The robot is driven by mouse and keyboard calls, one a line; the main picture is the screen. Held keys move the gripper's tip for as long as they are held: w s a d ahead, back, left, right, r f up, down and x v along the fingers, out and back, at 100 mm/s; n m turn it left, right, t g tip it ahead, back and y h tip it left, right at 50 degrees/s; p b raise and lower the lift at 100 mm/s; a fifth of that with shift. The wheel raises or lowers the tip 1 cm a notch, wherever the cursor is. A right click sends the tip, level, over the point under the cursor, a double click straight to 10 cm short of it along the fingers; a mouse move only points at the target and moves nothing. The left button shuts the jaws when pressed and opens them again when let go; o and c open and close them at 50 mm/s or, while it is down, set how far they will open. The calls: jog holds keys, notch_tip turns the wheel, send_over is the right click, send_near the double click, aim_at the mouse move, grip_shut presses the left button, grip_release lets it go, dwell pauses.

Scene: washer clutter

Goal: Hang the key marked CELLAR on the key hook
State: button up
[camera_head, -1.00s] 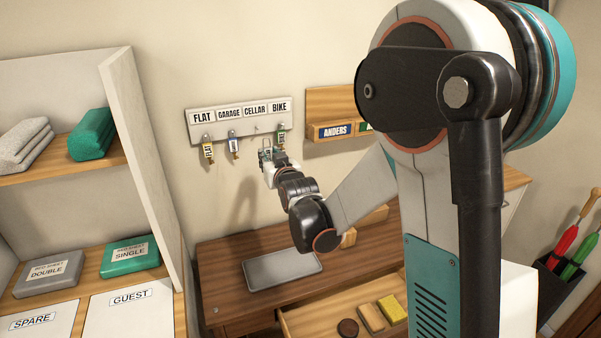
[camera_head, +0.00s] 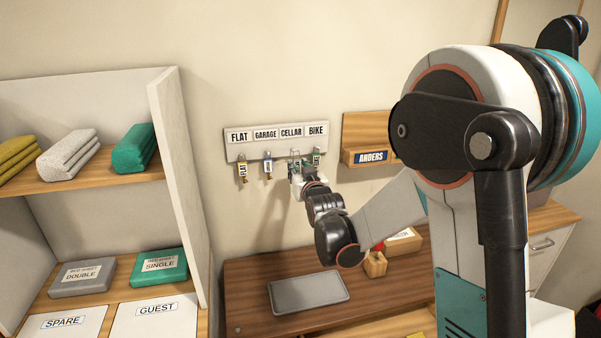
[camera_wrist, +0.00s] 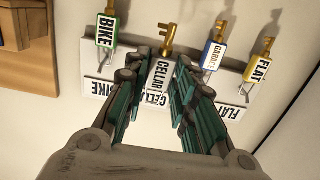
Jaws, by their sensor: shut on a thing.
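The CELLAR key shows in the wrist view as a brass key (camera_wrist: 166,38) with a white tag (camera_wrist: 163,73) lettered CELLAR. My gripper (camera_wrist: 158,66) is shut on this tag, a green-lined finger on each side, and the brass part sticks out beyond the fingertips. In the head view my gripper (camera_head: 297,167) is at the key board (camera_head: 248,151), just below the CELLAR label (camera_head: 291,133). The fingers hide the CELLAR hook, so I cannot tell whether the key touches it.
The FLAT key (camera_head: 242,171), GARAGE key (camera_head: 268,164) and BIKE key (camera_head: 316,156) hang on the board, BIKE close to my gripper. A wooden ANDERS rack (camera_head: 372,145) is to the right. A grey tray (camera_head: 308,292) lies on the desk (camera_head: 250,262) below.

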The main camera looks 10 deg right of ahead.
aim_at(298, 168)
jog(key=shift+w+f, duration=0.2)
jog(key=shift+w, duration=1.65)
jog(key=shift+w+f+b, duration=0.45)
jog(key=shift+w+f, duration=0.1)
jog(key=shift+w, duration=0.15)
jog(key=o, duration=1)
